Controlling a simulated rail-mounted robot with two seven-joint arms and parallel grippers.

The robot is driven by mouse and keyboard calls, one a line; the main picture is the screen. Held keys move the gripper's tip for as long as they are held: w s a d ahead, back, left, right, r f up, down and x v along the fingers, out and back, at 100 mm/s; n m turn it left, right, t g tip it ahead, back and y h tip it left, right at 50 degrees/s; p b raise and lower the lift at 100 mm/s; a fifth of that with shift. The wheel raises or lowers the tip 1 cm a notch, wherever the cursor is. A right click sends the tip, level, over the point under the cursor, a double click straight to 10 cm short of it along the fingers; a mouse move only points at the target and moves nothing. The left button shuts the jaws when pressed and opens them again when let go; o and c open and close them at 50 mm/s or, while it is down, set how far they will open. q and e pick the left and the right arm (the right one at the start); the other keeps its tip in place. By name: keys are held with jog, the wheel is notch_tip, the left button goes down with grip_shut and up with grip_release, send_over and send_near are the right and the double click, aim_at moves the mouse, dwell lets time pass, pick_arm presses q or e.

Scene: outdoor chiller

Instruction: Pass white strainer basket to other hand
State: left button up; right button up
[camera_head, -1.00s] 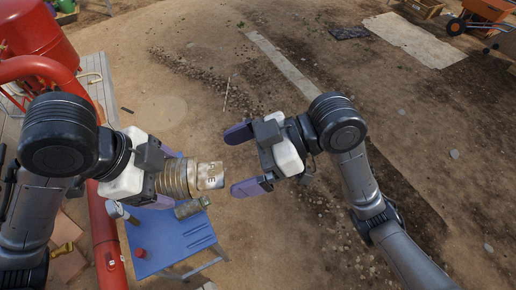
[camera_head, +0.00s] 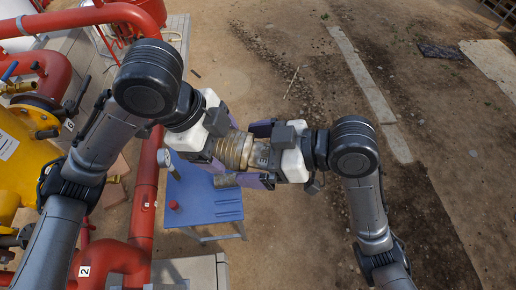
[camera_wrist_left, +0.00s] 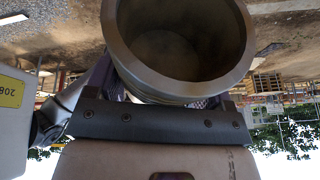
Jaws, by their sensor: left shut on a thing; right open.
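The held piece, which the task calls a white strainer basket, looks like a tan-brown ribbed cylinder (camera_head: 234,150) with dark lettering at its right end. My left gripper (camera_head: 226,147) is shut on its left part. In the left wrist view the cylinder (camera_wrist_left: 235,75) shows a round, open, hollow end with a thick rim. My right gripper (camera_head: 262,155) is open, with its purple fingers on either side of the cylinder's right end. I cannot tell whether they touch it. The cylinder is held in the air, partly over the right side of a blue table.
A red pipe (camera_head: 145,200) and a yellow vessel (camera_head: 22,165) stand at the left. Bare dirt ground (camera_head: 320,240) lies open to the right.

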pick_arm(q)
jog(key=shift+s+d, duration=0.1)
jog(key=shift+d, duration=0.15)
pick_arm(e)
jog(key=shift+a, duration=0.15)
jog(key=c, duration=1)
pick_arm(q)
jog(key=o, duration=1)
jog(key=shift+a, duration=0.1)
